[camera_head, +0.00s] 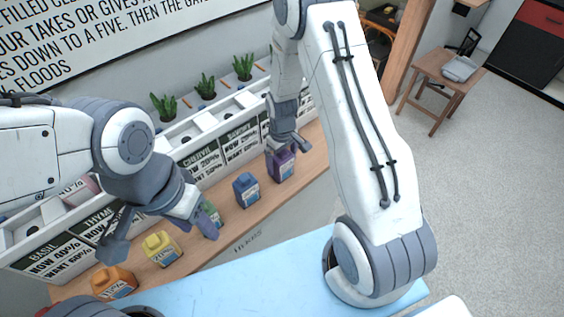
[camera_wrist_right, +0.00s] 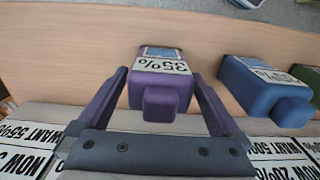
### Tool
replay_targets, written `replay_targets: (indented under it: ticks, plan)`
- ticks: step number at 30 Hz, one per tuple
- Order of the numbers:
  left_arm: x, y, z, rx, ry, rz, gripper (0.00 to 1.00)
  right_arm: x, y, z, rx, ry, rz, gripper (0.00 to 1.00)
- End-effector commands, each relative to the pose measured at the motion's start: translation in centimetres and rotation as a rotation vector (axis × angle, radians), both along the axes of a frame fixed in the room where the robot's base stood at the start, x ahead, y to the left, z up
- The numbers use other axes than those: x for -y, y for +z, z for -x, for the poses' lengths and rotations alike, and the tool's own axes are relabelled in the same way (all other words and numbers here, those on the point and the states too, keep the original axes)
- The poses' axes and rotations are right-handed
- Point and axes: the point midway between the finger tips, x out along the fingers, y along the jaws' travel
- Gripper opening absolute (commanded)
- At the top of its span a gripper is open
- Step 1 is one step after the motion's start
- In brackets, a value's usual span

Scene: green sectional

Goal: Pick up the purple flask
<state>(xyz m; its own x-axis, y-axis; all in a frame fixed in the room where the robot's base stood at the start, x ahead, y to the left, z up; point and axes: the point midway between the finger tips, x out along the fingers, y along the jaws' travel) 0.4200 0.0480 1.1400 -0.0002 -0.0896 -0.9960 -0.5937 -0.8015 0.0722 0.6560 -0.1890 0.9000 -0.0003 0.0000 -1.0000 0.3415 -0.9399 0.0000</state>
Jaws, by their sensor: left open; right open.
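The purple flask (camera_head: 281,165) stands on the wooden shelf at the right end of a row of flasks. In the right wrist view the purple flask (camera_wrist_right: 160,92) sits between the two fingers of my right gripper (camera_wrist_right: 158,98), with a small gap visible on each side. My right gripper (camera_head: 284,146) is open and reaches down over the flask from behind it in the head view. My left gripper (camera_head: 160,232) is open and empty, above the shelf near the yellow and green flasks.
Along the shelf (camera_head: 232,220) stand a blue flask (camera_head: 246,190), a green flask (camera_head: 211,214), a yellow flask (camera_head: 161,248) and an orange flask (camera_head: 113,282). The blue flask (camera_wrist_right: 262,92) is close beside my right finger. Signs and potted plants (camera_head: 205,87) line the back.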

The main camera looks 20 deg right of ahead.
Motion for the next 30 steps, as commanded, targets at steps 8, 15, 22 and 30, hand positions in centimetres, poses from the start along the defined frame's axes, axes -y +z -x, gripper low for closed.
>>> replay_targets:
  ticks: [8,15,22,30]
  plan:
    - [0.0,0.4,0.0,0.000,0.000,0.000,0.50,0.0,-1.7,0.0,0.000,0.000,0.000,1.00]
    - [0.0,0.4,0.0,0.000,0.000,0.000,0.50,0.0,-1.7,0.0,0.000,0.000,0.000,0.66]
    - [0.0,0.4,0.0,0.000,0.000,0.000,0.50,0.0,-1.6,0.0,0.001,0.000,0.000,0.13]
    - [0.0,0.2,0.0,0.000,0.000,0.000,0.50,0.0,-1.2,-0.1,0.003,0.000,0.000,0.13]
